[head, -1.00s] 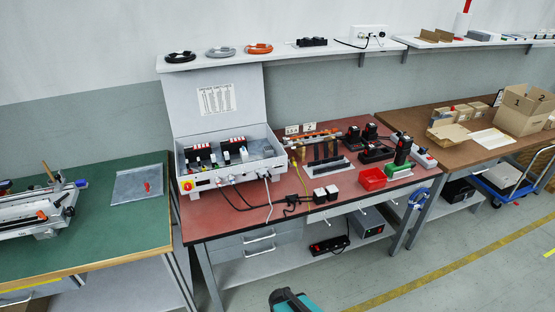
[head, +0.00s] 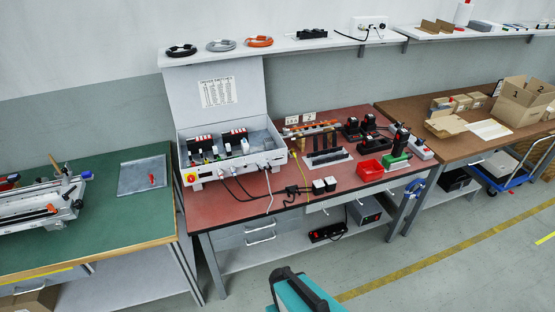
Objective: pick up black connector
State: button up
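A small black connector-like piece (head: 291,192) lies among cables near the front of the red-topped workbench (head: 240,205), in front of the open grey control box (head: 228,160). It is too small to tell its exact shape, or whether it is the connector named in the task. Two small blocks with white and black faces (head: 324,186) lie just right of it. A row of black parts (head: 327,157) stands on a light base farther back. My gripper is not seen. A teal and black part of my own body shows at the bottom middle, apart from the workbench.
A red bin (head: 370,170) and a green-based black tool (head: 397,149) stand on the bench's right side. A shelf (head: 290,46) with coiled cables runs above. A green-topped table (head: 110,215) is at left, a brown table (head: 450,125) at right. Open floor (head: 440,250) lies front right.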

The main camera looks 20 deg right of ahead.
aim_at(293, 189)
jog(key=u, duration=1.1)
jog(key=k, duration=0.1)
jog(key=z, duration=2.95)
jog(key=i, duration=0.65)
jog(key=u, duration=3.1)
jog(key=i, duration=0.1)
jog(key=z, duration=1.35)
